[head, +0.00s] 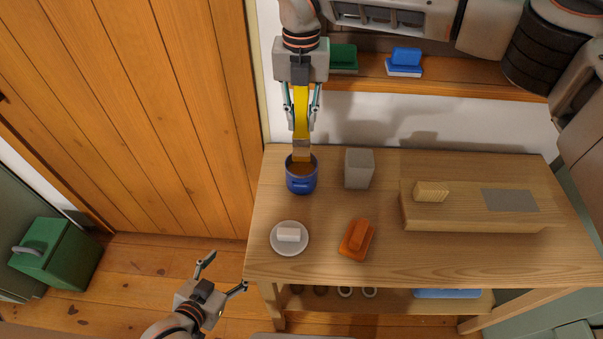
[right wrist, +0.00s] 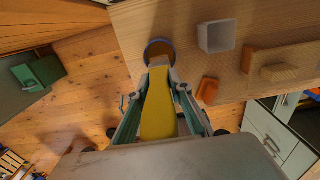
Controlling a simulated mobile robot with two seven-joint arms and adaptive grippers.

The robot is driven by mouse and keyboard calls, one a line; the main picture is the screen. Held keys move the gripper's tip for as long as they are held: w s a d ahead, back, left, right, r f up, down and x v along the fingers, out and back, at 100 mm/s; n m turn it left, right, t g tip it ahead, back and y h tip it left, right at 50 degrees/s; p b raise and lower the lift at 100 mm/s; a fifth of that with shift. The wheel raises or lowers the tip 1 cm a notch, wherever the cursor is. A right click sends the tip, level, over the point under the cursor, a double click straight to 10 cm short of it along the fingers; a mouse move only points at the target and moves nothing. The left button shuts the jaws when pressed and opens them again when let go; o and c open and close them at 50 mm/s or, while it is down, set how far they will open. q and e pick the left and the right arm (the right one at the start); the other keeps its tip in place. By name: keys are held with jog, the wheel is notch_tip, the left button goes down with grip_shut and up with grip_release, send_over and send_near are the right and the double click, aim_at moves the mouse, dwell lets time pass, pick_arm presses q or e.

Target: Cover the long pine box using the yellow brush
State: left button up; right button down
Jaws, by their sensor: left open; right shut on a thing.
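The long pine box (head: 450,205) lies on the right half of the wooden table, with a small pale wooden block (head: 431,191) and a grey sheet (head: 510,200) on its top. My right gripper (head: 302,112) is shut on the yellow brush (head: 301,100), bristles pointing down. The bristle end is at the mouth of a blue pot (head: 301,179) with brown contents; I cannot tell how deep it reaches. In the right wrist view the yellow handle (right wrist: 158,108) sits between the fingers, above the pot (right wrist: 158,50). My left gripper (head: 222,277) is open and empty, off the table's front left corner.
A grey square cup (head: 359,169) stands right of the pot. A white plate (head: 290,239) with a white block and an orange brush-like block (head: 356,239) lie near the front. A shelf (head: 450,83) is behind the table.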

aim_at(302, 99)
jog(key=shift+r, duration=0.1)
notch_tip(302, 99, up, 5)
jog(key=p, duration=0.3)
dwell(0.4)
jog(key=shift+d, duration=0.1)
